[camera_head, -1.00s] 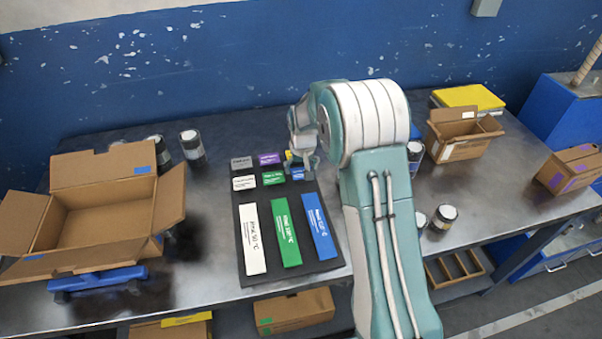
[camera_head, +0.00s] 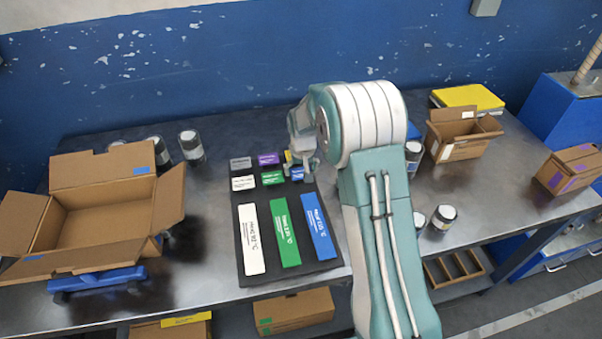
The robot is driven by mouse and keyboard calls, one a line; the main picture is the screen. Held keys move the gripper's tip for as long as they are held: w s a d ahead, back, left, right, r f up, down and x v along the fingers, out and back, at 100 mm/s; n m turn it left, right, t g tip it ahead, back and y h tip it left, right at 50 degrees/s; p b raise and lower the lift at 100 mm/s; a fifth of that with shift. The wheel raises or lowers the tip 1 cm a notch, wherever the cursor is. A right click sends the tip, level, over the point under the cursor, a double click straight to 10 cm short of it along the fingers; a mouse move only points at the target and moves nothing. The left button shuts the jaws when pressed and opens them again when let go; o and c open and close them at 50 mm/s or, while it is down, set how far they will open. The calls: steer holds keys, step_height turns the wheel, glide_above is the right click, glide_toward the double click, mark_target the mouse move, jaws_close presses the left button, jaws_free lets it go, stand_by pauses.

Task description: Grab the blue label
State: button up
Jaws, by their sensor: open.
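A small blue label (camera_head: 297,173) lies on the black mat (camera_head: 317,270), at the right end of a row with a white and a green small label. My gripper (camera_head: 303,172) hangs right over the blue label and partly hides it. Its jaws are open, and I cannot tell whether the fingertips touch the label. A long blue strip (camera_head: 319,228) lies lower on the mat, beside a long green strip (camera_head: 284,233) and a long white strip (camera_head: 252,238).
Grey (camera_head: 241,163) and purple (camera_head: 268,159) small labels lie just behind. An open cardboard box (camera_head: 100,215) stands at the left. Dark jars (camera_head: 191,147) stand at the back left, and another jar (camera_head: 443,219) stands right of my arm. A smaller open box (camera_head: 461,135) is at the back right.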

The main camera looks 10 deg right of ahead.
steer(key=c, duration=0.4)
